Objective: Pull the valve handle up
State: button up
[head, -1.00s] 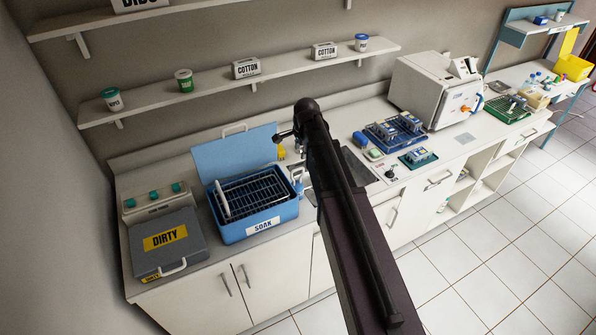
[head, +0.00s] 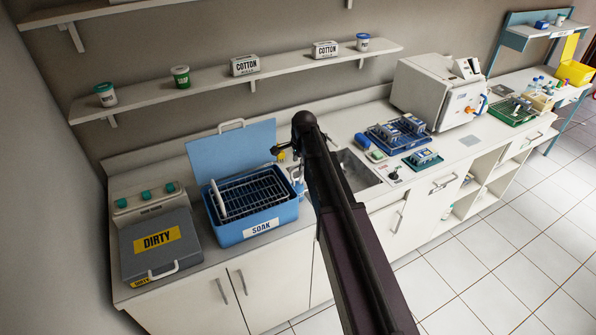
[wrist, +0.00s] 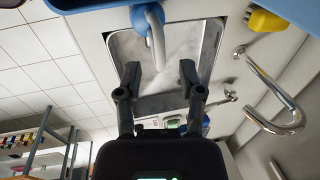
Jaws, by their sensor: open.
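In the wrist view, a blue fitting (wrist: 146,14) with a white curved piece (wrist: 155,38) projects from the blue tub's side over the sink. I take this white piece for the valve handle, though its form is not fully clear. In the head view, the blue fitting (head: 298,187) shows beside the tub, partly hidden by my arm. My gripper (wrist: 160,72) is open and empty. The white piece's end appears in line with the gap between the fingertips; I see no contact. In the head view my gripper (head: 277,151) is small and dark, right of the tub's lid.
The blue SOAK tub (head: 230,233) with a rack stands left of the sink (head: 358,172). A metal tap (wrist: 270,100) and a yellow brush (wrist: 268,21) show right in the wrist view. A DIRTY case (head: 150,262) lies left, blue trays (head: 385,143) right. The floor in front is clear.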

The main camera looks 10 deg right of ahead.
jog(key=shift+w+f+b, duration=0.25)
jog(key=shift+f+b, duration=0.6)
jog(key=shift+f, duration=0.25)
grip_shut()
